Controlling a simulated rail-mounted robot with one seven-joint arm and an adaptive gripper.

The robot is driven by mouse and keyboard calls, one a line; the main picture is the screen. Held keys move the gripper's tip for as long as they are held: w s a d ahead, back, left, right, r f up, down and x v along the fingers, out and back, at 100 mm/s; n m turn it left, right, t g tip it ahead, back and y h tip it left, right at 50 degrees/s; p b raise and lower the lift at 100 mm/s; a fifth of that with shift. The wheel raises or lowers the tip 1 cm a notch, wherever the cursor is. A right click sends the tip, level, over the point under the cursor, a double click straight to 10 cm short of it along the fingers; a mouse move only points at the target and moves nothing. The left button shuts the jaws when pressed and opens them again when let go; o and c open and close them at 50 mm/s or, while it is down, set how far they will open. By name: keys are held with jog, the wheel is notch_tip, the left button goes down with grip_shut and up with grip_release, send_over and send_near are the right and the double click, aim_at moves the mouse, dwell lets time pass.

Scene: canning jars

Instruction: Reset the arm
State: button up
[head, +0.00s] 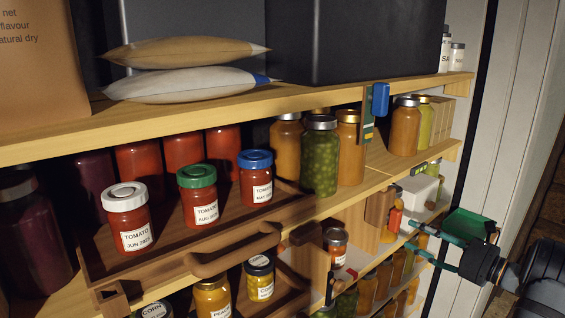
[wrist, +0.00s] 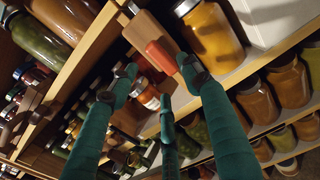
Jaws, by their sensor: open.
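My gripper (head: 412,236), with dark teal fingers, is at the right of the head view, in front of the right end of the shelves. In the wrist view its fingers (wrist: 158,82) are spread apart with nothing held between them. Beyond the fingertips are an orange-red item (wrist: 161,57) and a jar with a white label (wrist: 148,96); both appear apart from the fingers. My arm extends off the right edge of the head view.
A wooden tray (head: 96,262) holds tomato jars with white (head: 128,220), green (head: 199,196) and blue (head: 256,181) lids. A green jar (head: 320,157) stands to its right. Dark boxes (head: 350,40) and sacks (head: 185,52) occupy the top shelf. A pale wall (head: 515,110) is right of the shelves.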

aim_at(398, 225)
jog(key=x, duration=0.6)
jog(key=shift+w+a, duration=0.2)
jog(key=shift+w, duration=0.05)
jog(key=shift+s+d+m+p, duration=0.1)
jog(key=shift+m+p, duration=0.2)
jog(key=shift+p, duration=0.05)
jog(key=shift+f+b, duration=0.1)
jog(key=shift+b, duration=0.2)
